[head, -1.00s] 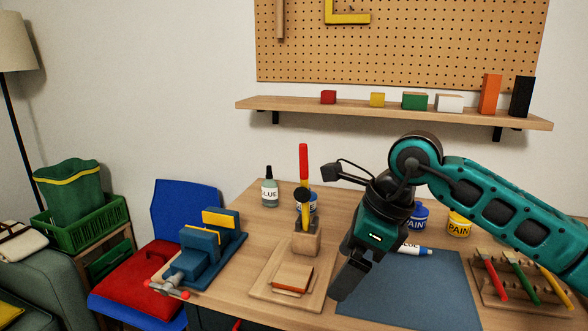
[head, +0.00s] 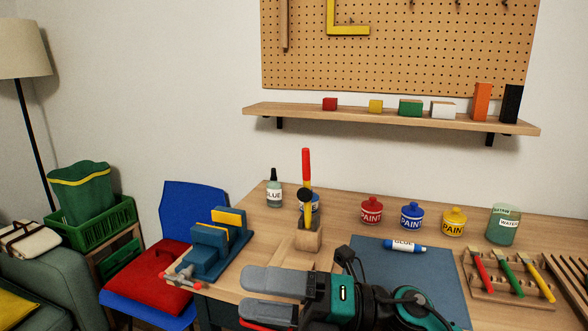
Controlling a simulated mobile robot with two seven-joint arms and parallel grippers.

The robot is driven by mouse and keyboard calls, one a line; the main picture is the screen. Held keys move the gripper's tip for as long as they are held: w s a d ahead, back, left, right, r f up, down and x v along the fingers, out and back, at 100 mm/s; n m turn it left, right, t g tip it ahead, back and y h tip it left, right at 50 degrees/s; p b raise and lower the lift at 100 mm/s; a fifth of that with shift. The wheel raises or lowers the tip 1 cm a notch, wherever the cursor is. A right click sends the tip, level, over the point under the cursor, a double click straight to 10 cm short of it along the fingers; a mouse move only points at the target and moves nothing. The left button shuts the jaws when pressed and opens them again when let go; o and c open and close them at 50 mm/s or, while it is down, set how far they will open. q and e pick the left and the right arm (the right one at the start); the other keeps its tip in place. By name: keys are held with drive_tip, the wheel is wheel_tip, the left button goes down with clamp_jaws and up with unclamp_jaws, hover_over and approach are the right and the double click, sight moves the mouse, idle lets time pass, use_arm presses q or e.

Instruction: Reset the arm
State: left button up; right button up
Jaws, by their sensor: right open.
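My right gripper (head: 272,296) is low at the front of the wooden table, pointing left. Its two grey fingers are apart with nothing between them. The teal and black arm (head: 400,302) comes in from the bottom right and covers the front part of the blue mat (head: 445,282). The fingers hide much of the wooden board in front of the tool block (head: 309,238). My left gripper is not in view.
A blue vise (head: 215,243) is left of the tool block. A glue bottle (head: 274,193) and red (head: 371,211), blue (head: 411,217) and yellow (head: 453,222) paint pots stand at the back. A brush rack (head: 510,289) is at right. A block shelf (head: 390,119) hangs above.

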drive_tip(key=w+d+f+m+t+h, duration=0.1)
drive_tip(key=d+f+m+t+h, duration=0.25)
drive_tip(key=m+t, duration=0.4)
drive_tip(key=w+d+f+m+t+h+p, duration=0.1)
drive_tip(key=w+d+f+m+t+h, duration=0.2)
drive_tip(key=m, duration=0.7)
drive_tip(key=d+f+m+t+h, duration=0.45)
drive_tip(key=m+t, duration=0.25)
drive_tip(key=m, duration=0.2)
drive_tip(key=s+d+f+m+g+h, duration=0.2)
drive_tip(key=s+d+f+m, duration=0.1)
drive_tip(key=f, duration=0.3)
drive_tip(key=s+d+f+m+g+h, duration=0.2)
drive_tip(key=s+d+f+m, duration=0.2)
drive_tip(key=s+f, duration=0.2)
drive_tip(key=s+d+f+m+g+h+p, duration=0.1)
drive_tip(key=s+d+f+m+g+h, duration=0.2)
drive_tip(key=f, duration=0.5)
drive_tip(key=shift+s+d+m, duration=0.3)
drive_tip(key=shift+s+m, duration=0.55)
